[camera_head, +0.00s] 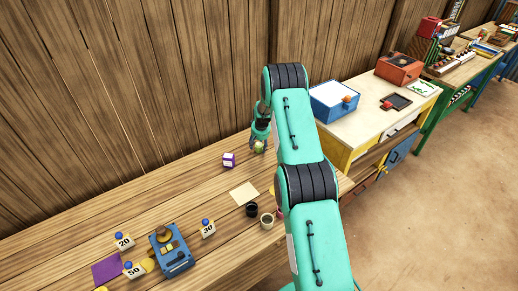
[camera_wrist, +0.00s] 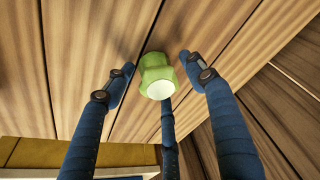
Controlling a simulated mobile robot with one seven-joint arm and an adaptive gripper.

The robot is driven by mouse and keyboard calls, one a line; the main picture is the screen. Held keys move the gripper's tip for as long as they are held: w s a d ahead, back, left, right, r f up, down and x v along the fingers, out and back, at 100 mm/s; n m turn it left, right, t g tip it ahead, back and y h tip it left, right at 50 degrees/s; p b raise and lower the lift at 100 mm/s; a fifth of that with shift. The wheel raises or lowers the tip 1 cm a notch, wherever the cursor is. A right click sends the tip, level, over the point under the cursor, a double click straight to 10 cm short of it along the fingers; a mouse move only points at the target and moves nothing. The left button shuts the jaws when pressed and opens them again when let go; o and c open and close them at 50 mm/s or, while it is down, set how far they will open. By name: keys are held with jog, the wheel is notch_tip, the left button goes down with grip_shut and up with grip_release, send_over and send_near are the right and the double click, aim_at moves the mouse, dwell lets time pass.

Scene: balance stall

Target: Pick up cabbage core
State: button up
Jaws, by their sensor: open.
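The cabbage core (camera_wrist: 157,72) is a small green piece with a pale round end. In the wrist view it stands on the wooden table between the spread fingers of my gripper (camera_wrist: 158,85). One finger is to its left, one to its right, and a third shows below it; a gap shows at the left and right fingers. In the head view my gripper (camera_head: 260,140) is low over the far part of the table, with the green core (camera_head: 259,147) at its fingertips. My gripper is open.
A purple-and-white cube (camera_head: 229,160) stands left of my gripper. A paper sheet (camera_head: 244,193), a black cup (camera_head: 252,210) and a tan cup (camera_head: 267,220) are nearer. A blue device (camera_head: 171,250) and number tags are at lower left. The plank wall (camera_head: 130,90) rises behind the table.

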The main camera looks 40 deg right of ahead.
aim_at(259, 143)
dwell(0.3)
jog(key=c, duration=1.1)
jog(key=shift+r, duration=0.15)
jog(key=shift+c, duration=0.2)
jog(key=shift+r, duration=1.7)
jog(key=s+a, duration=0.2)
jog(key=s, duration=0.2)
jog(key=s+a+r, duration=0.1)
jog(key=s+a, duration=0.1)
jog(key=s, duration=0.3)
jog(key=s+a, duration=0.3)
jog(key=s, duration=0.2)
jog(key=shift+s+r, duration=0.15)
jog(key=shift+s, duration=0.05)
